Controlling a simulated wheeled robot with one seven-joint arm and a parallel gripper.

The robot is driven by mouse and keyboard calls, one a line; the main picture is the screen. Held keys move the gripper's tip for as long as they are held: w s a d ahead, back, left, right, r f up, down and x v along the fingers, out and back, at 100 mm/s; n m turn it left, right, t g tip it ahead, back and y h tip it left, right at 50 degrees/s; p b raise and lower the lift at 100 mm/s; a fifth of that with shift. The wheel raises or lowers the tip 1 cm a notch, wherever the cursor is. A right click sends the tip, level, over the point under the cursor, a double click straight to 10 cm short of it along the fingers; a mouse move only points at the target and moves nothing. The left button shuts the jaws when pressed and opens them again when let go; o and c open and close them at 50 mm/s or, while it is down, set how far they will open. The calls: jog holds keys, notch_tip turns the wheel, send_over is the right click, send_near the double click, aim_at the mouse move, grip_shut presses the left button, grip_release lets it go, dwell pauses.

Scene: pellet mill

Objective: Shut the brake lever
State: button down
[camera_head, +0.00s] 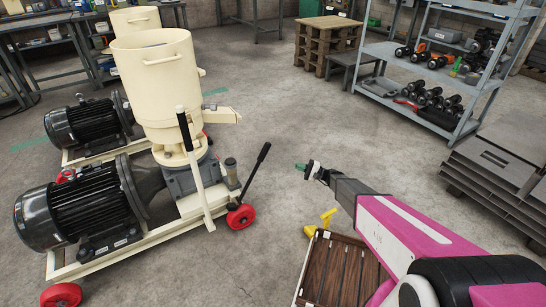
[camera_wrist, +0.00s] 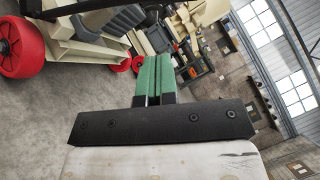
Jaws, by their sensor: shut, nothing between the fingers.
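The near pellet mill (camera_head: 155,85) is a cream machine on a wheeled frame. A lever with a black grip (camera_head: 256,170) slants up to the right from beside its front red wheel (camera_head: 241,217); I take this as the brake lever. A cream bar with a black grip (camera_head: 192,160) stands more upright to its left. My gripper (camera_head: 301,167) is right of the slanted lever, apart from it. In the wrist view, its green fingers (camera_wrist: 154,76) are together and empty. A red wheel (camera_wrist: 20,45) shows there at the left; I cannot clearly make out the lever.
A black motor (camera_head: 80,215) sits on the near mill's frame. A second mill with a motor (camera_head: 88,123) stands behind. A yellow object (camera_head: 327,217) and a brown slatted pallet (camera_head: 340,268) are below my arm. A shelf (camera_head: 435,75) stands at the back right. The middle floor is clear.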

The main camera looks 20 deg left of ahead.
jog(key=s+a+r+m+t+y, duration=0.1)
jog(key=a+r, duration=0.3)
jog(key=a, duration=0.9)
jog(key=shift+a+y, duration=0.25)
jog(key=shift+y, duration=0.25)
jog(key=shift+s+r, duration=0.1)
